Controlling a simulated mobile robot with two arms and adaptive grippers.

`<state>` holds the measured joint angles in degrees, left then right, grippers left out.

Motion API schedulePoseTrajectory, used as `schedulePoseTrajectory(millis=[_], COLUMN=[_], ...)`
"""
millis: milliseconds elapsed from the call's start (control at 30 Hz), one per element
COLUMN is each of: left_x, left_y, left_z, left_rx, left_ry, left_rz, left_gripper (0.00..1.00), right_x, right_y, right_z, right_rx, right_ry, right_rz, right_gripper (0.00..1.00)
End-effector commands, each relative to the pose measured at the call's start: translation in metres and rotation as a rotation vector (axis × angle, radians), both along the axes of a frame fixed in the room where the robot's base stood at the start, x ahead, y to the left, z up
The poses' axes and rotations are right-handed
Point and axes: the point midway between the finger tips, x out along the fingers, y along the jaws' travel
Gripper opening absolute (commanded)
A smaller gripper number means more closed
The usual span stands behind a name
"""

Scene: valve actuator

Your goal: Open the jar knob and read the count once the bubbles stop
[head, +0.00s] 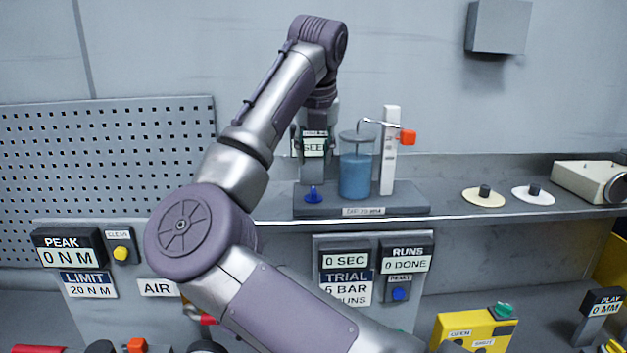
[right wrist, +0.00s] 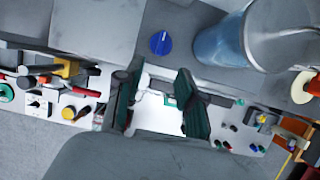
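The jar (head: 356,172) is clear with blue liquid and stands on a grey base on the shelf. It also shows in the right wrist view (right wrist: 225,42). A blue knob (head: 313,195) sits on the base, left of the jar, and shows in the right wrist view (right wrist: 160,43). My right gripper (head: 313,147) is above the knob and left of the jar, touching neither as far as I can tell. Its fingers (right wrist: 158,108) are apart with nothing between them. A sign (head: 314,147) behind them reads "SEE", partly hidden. I cannot make out bubbles. My left gripper is not in view.
A white upright scale (head: 389,150) with an orange block (head: 407,137) stands right of the jar. Two discs (head: 483,197) with dark knobs lie on the shelf (head: 450,212). Panels below read "0 SEC" (head: 345,260) and "0 DONE" (head: 405,265).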

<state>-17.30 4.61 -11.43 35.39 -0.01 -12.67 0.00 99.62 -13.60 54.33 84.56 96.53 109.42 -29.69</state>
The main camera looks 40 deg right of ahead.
Motion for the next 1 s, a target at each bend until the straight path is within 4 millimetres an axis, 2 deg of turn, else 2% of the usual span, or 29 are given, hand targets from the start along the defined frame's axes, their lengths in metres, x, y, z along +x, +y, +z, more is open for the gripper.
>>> schedulePoseTrajectory(millis=[33,200,433,600,867,900,1000], left_x=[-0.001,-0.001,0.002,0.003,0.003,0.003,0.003], left_y=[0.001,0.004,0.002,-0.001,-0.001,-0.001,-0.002], left_z=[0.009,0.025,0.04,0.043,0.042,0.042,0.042], left_rx=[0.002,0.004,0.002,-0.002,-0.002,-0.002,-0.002], left_ry=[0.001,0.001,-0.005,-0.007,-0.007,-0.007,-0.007], left_rz=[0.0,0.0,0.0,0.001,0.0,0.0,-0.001], left_gripper=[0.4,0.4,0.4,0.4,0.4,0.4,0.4], right_x=[0.003,0.013,0.024,0.028,0.028,0.028,0.028], right_y=[-0.003,-0.012,-0.022,-0.024,-0.025,-0.025,-0.025], right_z=[-0.009,-0.042,-0.076,-0.087,-0.09,-0.09,-0.089], right_rx=[0.001,0.001,-0.001,-0.001,-0.002,-0.002,-0.002], right_ry=[0.007,0.007,0.005,0.002,0.002,0.002,0.002], right_rz=[-0.002,-0.003,-0.002,-0.002,-0.002,-0.002,-0.002], right_gripper=[0.39,0.39,0.39,0.39,0.39,0.37,0.2])
